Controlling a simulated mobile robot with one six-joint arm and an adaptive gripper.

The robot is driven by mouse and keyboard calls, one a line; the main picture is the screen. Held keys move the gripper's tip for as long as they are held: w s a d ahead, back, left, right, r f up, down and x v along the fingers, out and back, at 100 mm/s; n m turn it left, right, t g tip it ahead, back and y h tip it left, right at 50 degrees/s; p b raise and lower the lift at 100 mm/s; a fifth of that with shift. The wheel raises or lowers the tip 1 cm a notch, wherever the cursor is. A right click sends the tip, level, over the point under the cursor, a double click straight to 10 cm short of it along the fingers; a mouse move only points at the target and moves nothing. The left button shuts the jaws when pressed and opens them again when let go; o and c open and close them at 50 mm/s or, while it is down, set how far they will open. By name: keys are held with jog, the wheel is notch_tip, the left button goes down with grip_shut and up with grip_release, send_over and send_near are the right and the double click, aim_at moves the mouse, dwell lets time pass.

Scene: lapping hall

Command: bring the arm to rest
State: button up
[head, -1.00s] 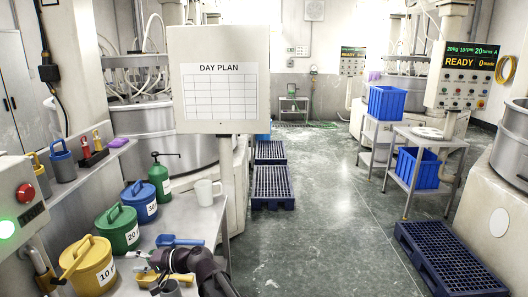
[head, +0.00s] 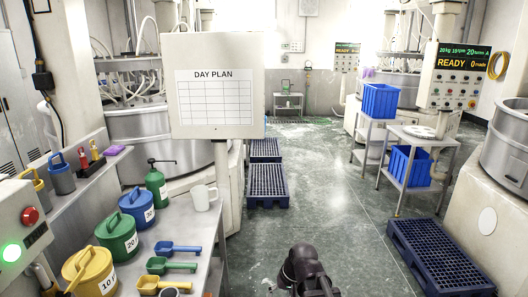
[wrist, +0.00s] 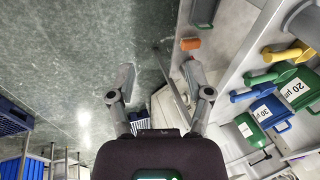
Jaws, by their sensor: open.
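My gripper (wrist: 160,84) shows in the wrist view with its two grey fingers wide apart and nothing between them. Floor and part of the bench side lie beyond the fingers. In the head view a dark part of my arm (head: 305,272) stands at the bottom middle, over the floor and to the right of the steel bench (head: 188,232). The fingers cannot be made out in the head view.
On the bench are a yellow tin (head: 90,274), green tin (head: 117,236), blue tin (head: 138,207), green pump bottle (head: 157,184), white mug (head: 203,197) and several scoops (head: 172,265). The DAY PLAN board (head: 216,100) stands behind.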

jog(key=s+d+m+g+h+p, duration=0.1)
jog(key=s+d+h, duration=0.2)
jog(key=d, duration=0.9)
jog(key=shift+s+d+r+h, duration=0.3)
jog(key=shift+s+r, duration=0.15)
jog(key=shift+s, duration=0.25)
jog(key=shift+a, duration=0.1)
jog(key=shift+c, duration=0.6)
jog(key=shift+a, duration=0.1)
